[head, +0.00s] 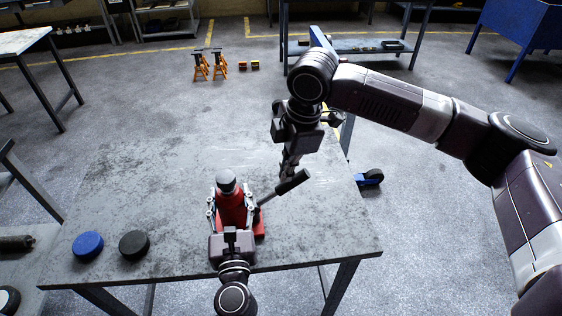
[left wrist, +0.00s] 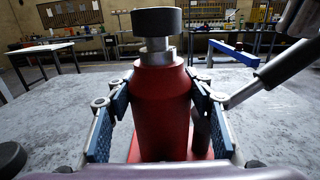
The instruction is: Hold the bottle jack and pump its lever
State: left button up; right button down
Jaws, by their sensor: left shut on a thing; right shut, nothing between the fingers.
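The red bottle jack (head: 231,208) stands upright on the grey table, with a round dark-topped screw head; it also fills the middle of the left wrist view (left wrist: 162,112). My left gripper (head: 231,200) is shut around the jack's body, one finger on each side. The lever (head: 290,184) slants up to the right from the jack's base and ends in a dark grip. In the left wrist view the lever (left wrist: 245,92) rises to the upper right. My right gripper (head: 288,174) is shut and empty, pointing down at the lever's grip; whether it touches is unclear.
A blue disc (head: 88,245) and a black disc (head: 134,244) lie on the table (head: 150,180) left of the jack. The table's right side is clear. Orange jack stands (head: 210,65) and a blue-and-black wheeled item (head: 370,178) are on the floor.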

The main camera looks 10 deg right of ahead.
jog(key=shift+w+d+f, duration=0.1)
jog(key=shift+d+f, duration=0.15)
jog(key=shift+f, duration=0.1)
jog(key=shift+d+f+y, duration=0.6)
jog(key=shift+d, duration=0.1)
jog(key=d+f+y, duration=0.4)
jog(key=f, duration=0.2)
jog(key=shift+d, duration=0.15)
